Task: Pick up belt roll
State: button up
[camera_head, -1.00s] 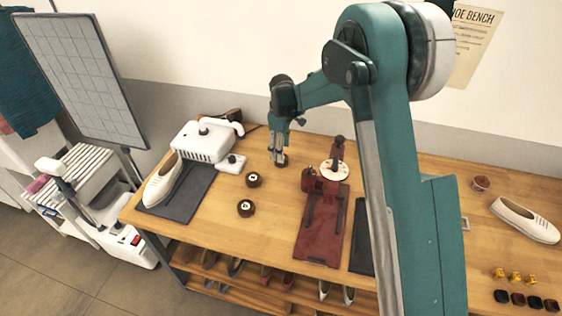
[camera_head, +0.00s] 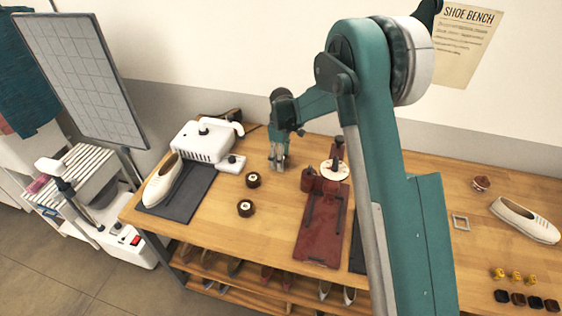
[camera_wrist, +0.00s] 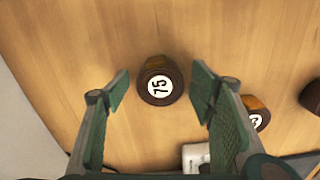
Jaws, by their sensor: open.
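My gripper (camera_wrist: 159,92) is open, with one finger on each side of this roll and gaps between. I cannot tell how far above the bench the fingertips are. Two similar rolls stand nearer the front: one roll (camera_head: 253,180) and another roll (camera_head: 245,208).
A white machine (camera_head: 205,142) with a small control box (camera_head: 232,164) stands left of my gripper. A white shoe (camera_head: 162,182) lies on a dark mat (camera_head: 188,196). A dark red stand (camera_head: 322,240) is to the right. Bare wood surrounds the roll.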

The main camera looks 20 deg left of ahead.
dwell(0.5)
jog(key=c, duration=1)
jog(key=shift+r, duration=0.15)
notch_tip(320, 180, up, 10)
jog(key=shift+f, duration=0.15)
dwell(0.4)
